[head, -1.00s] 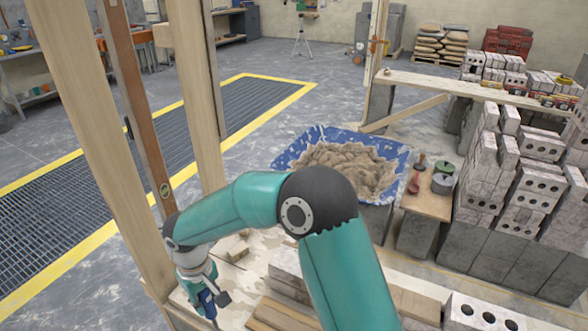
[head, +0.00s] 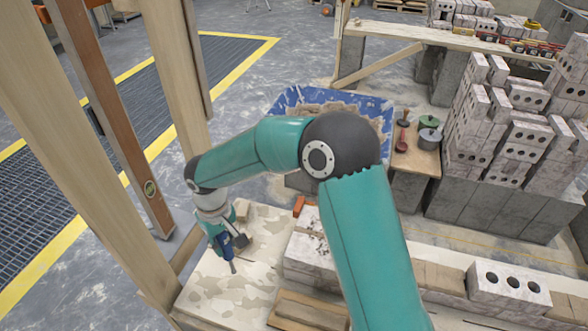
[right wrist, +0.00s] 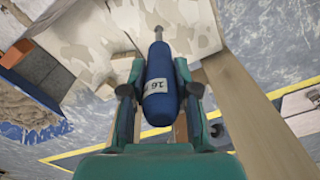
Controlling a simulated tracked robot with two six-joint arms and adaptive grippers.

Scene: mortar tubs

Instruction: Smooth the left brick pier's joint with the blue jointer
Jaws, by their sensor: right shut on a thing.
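The blue jointer (right wrist: 158,85) has a thick blue handle with a white label reading 16 and a thin metal shank pointing away from the palm. My right gripper (right wrist: 159,68) is shut on its handle. In the head view my right gripper (head: 226,238) holds the jointer (head: 232,266) tip down, over a mortar-smeared pale board (head: 228,292). A low brick stack (head: 308,258) with grey smears on top stands right of the jointer, apart from it. My forearm hides part of it, and I cannot tell whether it is the left pier. My left gripper is out of view.
A blue mortar tub (head: 287,100) stands behind my arm, with tools on a small bench (head: 425,160) beside it. Tall brick stacks (head: 520,120) fill the right. Wooden posts (head: 170,70) stand close on the left. A cored brick (head: 508,286) lies at lower right.

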